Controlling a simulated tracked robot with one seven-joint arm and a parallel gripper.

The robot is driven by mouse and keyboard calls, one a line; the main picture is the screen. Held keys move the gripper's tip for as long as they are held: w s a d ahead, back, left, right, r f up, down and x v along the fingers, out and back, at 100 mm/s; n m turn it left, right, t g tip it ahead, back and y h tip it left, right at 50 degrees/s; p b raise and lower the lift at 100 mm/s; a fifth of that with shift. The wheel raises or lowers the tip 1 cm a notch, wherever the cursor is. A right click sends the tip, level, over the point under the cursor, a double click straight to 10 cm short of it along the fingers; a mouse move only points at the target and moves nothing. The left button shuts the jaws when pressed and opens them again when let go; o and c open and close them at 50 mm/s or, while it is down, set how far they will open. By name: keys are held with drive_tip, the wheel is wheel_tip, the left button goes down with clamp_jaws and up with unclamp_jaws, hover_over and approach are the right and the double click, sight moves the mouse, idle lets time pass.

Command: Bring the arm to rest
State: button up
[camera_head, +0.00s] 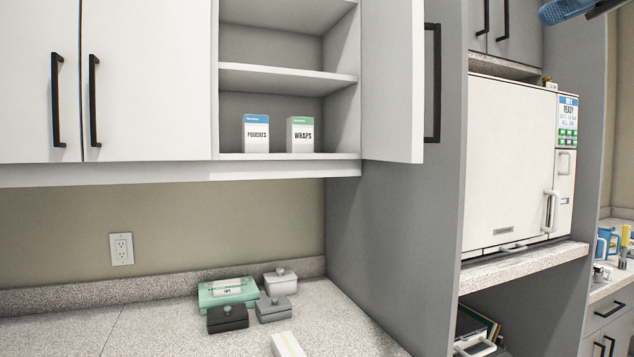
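A blue and black part (570,10) pokes in at the top right corner, cut off by the picture edge. It looks like a piece of my arm, but I cannot tell which piece. No gripper fingers show, so I cannot see whether my gripper holds anything. The part hangs in front of the upper right cabinets, apart from the counter and its objects.
An open cabinet door (393,80) juts out beside shelves holding a pouches box (256,134) and a wraps box (300,135). Lidded containers and a green box (228,293) stand on the counter (150,325). A white autoclave (510,165) sits right in its bay.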

drive_tip(key=a+f+m+t+h, duration=0.55)
drive_tip(key=a+f+m, duration=0.5)
drive_tip(key=f, duration=0.65)
drive_tip(key=w+f+m+h, duration=0.1)
drive_tip(key=f+m+h, duration=0.2)
drive_tip(key=f, duration=1.1)
drive_tip(key=w+d+f+m+h, duration=0.1)
drive_tip(key=w+f+m+h, duration=0.1)
drive_tip(key=f, duration=1.2)
drive_tip(key=m+h, duration=0.1)
drive_tip(key=h, duration=0.1)
drive_tip(key=shift+d+m+h, duration=0.25)
drive_tip(key=shift+m+h, duration=0.1)
drive_tip(key=shift+w, duration=0.1)
